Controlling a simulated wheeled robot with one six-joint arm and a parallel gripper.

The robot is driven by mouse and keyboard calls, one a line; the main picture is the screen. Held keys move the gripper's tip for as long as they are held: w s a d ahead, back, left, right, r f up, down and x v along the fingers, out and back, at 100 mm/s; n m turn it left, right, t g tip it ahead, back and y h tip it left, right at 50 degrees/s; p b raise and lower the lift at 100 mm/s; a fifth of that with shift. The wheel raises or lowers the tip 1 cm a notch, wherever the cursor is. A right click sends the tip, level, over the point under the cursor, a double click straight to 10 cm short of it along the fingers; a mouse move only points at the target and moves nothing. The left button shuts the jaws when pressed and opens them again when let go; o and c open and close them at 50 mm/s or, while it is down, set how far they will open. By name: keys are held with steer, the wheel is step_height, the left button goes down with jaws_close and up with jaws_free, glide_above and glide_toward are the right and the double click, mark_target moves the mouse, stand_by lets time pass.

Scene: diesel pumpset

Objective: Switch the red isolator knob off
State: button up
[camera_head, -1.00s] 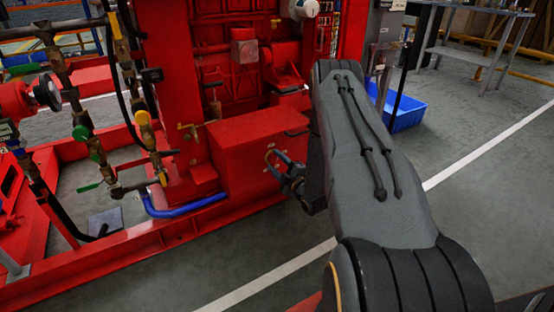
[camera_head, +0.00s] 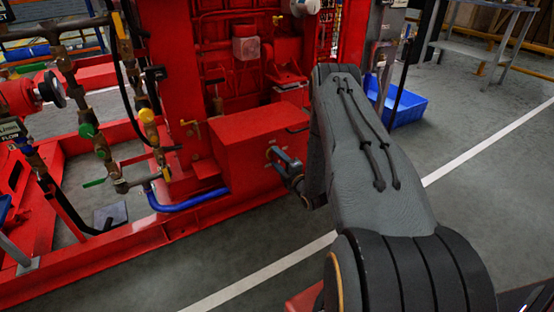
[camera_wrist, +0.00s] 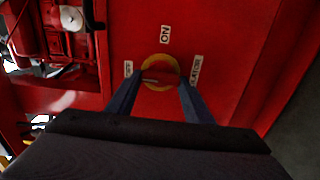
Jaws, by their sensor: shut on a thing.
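The red isolator knob (camera_wrist: 160,77) sits on a yellow round plate (camera_wrist: 160,60) on the red box (camera_wrist: 235,40) in the wrist view. White labels surround it: "ON" (camera_wrist: 165,35) above, one at its left, and one at its right that seems to read "ISOLATOR". The knob's handle appears to lie crosswise in that picture. My gripper (camera_wrist: 159,84) is at the knob, one finger on each side, shut on it. In the head view my gripper (camera_head: 279,158) is against the side of the red box (camera_head: 245,150), and the knob is hidden there.
Pipes and valves with green and yellow handles (camera_head: 148,116) stand at the left. A blue hose (camera_head: 185,202) runs low by the box. A blue crate (camera_head: 408,108) is on the floor behind my arm. The floor at the front is open.

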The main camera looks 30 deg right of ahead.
steer(key=o, duration=1.1)
steer(key=shift+c, duration=0.2)
steer(key=shift+s, duration=0.1)
steer(key=s+p, duration=0.2)
steer(key=s, duration=0.5)
steer(key=shift+s, duration=0.35)
steer(key=shift+d, duration=0.1)
